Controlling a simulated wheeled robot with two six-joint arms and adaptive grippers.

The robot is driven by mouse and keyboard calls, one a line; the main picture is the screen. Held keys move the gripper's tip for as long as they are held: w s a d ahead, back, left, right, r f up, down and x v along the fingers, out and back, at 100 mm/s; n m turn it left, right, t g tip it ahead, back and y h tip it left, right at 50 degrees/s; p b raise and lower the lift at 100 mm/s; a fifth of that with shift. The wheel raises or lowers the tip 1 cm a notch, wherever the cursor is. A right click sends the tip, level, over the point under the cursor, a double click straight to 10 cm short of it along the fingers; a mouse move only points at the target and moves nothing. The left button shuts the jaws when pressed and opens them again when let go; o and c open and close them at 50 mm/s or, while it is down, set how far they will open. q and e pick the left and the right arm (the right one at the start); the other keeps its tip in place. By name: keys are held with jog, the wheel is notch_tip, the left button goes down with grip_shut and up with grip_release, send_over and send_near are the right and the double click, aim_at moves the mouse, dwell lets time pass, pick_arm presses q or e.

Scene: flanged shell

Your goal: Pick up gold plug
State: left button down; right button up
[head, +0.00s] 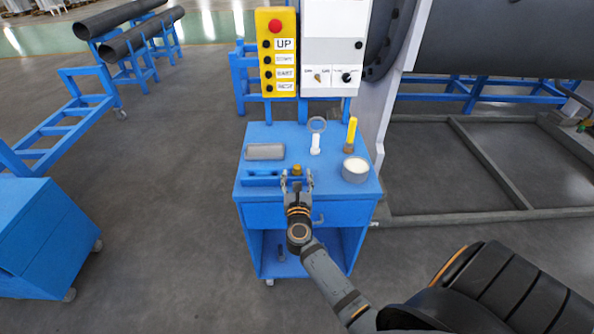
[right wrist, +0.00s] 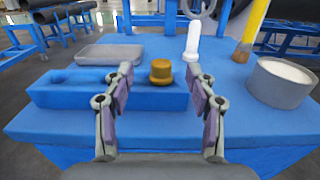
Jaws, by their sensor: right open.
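The gold plug (right wrist: 161,72) sits upright at the right part of the blue holder block (right wrist: 65,92) on the blue cart top. In the head view the plug (head: 297,170) shows small, just beyond my right gripper (head: 297,182). In the right wrist view my right gripper (right wrist: 161,88) is open, one finger on each side of the plug in the picture. I see no contact, and the plug stands a little beyond the fingertips. The plug's lower end is hidden in or behind the block. My left gripper is not in view.
The blue cart (head: 262,134) also carries a grey tray (head: 265,152), a white-handled magnifier (head: 316,143), a yellow-handled brush (head: 351,133) and a round grey container (head: 355,170). A yellow button box (head: 277,50) and a white control panel (head: 335,45) stand behind it.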

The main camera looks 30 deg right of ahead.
aim_at(297, 171)
jog(key=x, duration=0.3)
jog(key=f+x, duration=0.1)
jog(key=x, duration=0.1)
jog(key=shift+w+d+p, duration=0.1)
jog(key=shift+p, duration=0.2)
jog(key=shift+r, duration=0.1)
jog(key=shift+c, duration=1.2)
jog(key=c, duration=0.9)
jog(key=shift+r, duration=0.1)
